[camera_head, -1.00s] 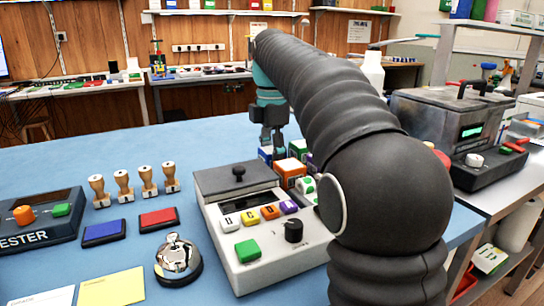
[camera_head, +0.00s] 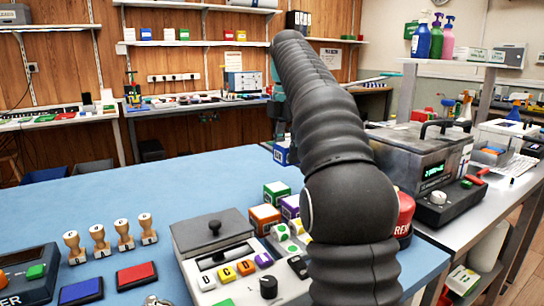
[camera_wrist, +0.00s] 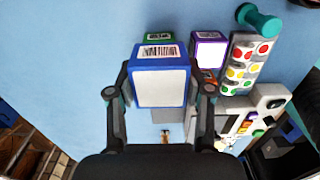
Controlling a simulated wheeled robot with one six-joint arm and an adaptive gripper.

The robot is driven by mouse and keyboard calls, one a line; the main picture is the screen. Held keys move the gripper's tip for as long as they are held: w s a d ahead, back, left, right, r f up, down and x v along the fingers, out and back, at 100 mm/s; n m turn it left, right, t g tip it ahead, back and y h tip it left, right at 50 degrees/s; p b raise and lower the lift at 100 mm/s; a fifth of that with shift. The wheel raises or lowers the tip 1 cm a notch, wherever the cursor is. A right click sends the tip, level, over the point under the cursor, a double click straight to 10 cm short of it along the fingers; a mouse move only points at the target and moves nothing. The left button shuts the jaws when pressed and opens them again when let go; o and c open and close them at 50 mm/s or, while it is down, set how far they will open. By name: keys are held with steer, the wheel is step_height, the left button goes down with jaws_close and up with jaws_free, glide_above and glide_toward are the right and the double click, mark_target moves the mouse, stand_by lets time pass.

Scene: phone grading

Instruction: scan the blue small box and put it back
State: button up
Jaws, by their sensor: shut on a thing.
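The blue small box (camera_wrist: 160,80) is between the fingers of my gripper (camera_wrist: 160,95) in the wrist view. It has blue edges, a white face toward the camera and a barcode on its upper side. In the head view, my gripper (camera_head: 281,133) holds the blue box (camera_head: 282,153) above the blue table, behind the other small boxes. The arm covers part of the view to its right. No separate scanner can be made out for certain.
A green box (camera_head: 277,191), an orange box (camera_head: 264,217) and a purple box (camera_head: 290,206) stand close together behind the grey button device (camera_head: 215,262). Several stamps (camera_head: 124,235) stand left. A metal tank machine (camera_head: 424,160) is right. The blue table's far left is clear.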

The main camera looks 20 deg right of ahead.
steer(key=shift+s+d+r, duration=0.15)
steer(key=shift+d+r, duration=0.15)
steer(key=shift+d, duration=0.3)
steer(key=shift+s+d+f, duration=0.2)
steer(key=shift+s+f, duration=0.25)
steer(key=shift+f, duration=0.35)
steer(key=shift+s+d+f, duration=0.2)
steer(key=shift+s+f, duration=0.2)
steer(key=shift+f, duration=0.35)
steer(key=shift+s+d+f, duration=0.2)
steer(key=shift+s+f, duration=0.25)
steer(key=shift+f, duration=0.35)
